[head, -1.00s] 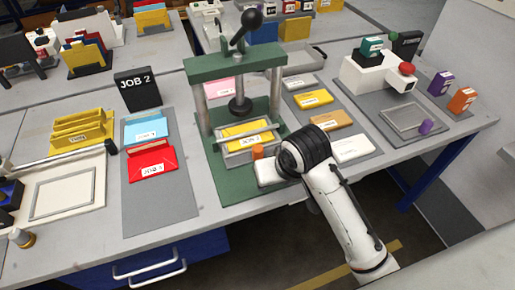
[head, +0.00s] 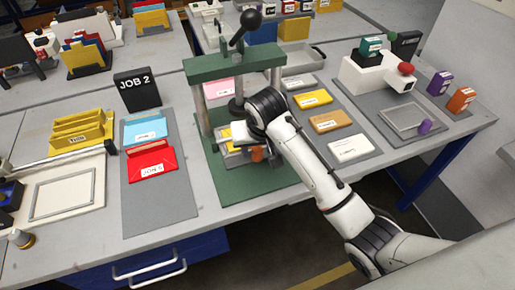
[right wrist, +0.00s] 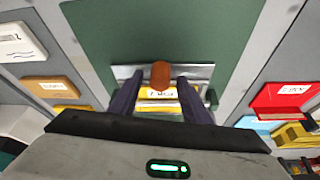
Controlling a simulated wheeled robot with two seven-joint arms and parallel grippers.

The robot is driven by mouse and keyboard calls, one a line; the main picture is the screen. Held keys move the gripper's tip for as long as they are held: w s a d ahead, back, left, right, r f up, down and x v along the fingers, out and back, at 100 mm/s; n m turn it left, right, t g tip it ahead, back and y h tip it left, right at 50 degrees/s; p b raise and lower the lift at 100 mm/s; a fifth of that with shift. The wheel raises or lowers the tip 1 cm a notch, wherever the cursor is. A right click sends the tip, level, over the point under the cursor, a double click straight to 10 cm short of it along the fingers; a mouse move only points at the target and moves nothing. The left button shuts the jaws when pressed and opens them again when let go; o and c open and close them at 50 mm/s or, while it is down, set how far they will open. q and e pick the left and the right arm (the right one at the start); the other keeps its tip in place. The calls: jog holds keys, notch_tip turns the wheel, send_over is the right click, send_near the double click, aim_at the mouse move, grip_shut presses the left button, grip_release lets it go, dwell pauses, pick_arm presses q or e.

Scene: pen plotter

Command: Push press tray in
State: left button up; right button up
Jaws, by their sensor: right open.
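The green press (head: 235,65) stands on the bench with its black-knobbed lever raised. Its grey tray (right wrist: 198,71) lies at the front of the press base, with a labelled yellow packet (right wrist: 158,93) in it. The orange knob (head: 257,154) is on the tray's front edge, and it also shows in the right wrist view (right wrist: 160,75). My right gripper (head: 240,133) is above the tray, hiding much of it. In the right wrist view its open dark fingers (right wrist: 158,85) straddle the knob in the picture; contact cannot be told. My left gripper is out of view.
A red packet (head: 152,164) and a blue packet (head: 146,128) lie on a grey mat left of the press. Several labelled packets, one tan (head: 331,121), lie on the right. The green base (head: 245,188) is bare in front of the tray.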

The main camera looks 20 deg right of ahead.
jog(key=shift+w+f, duration=0.25)
jog(key=shift+f, duration=0.3)
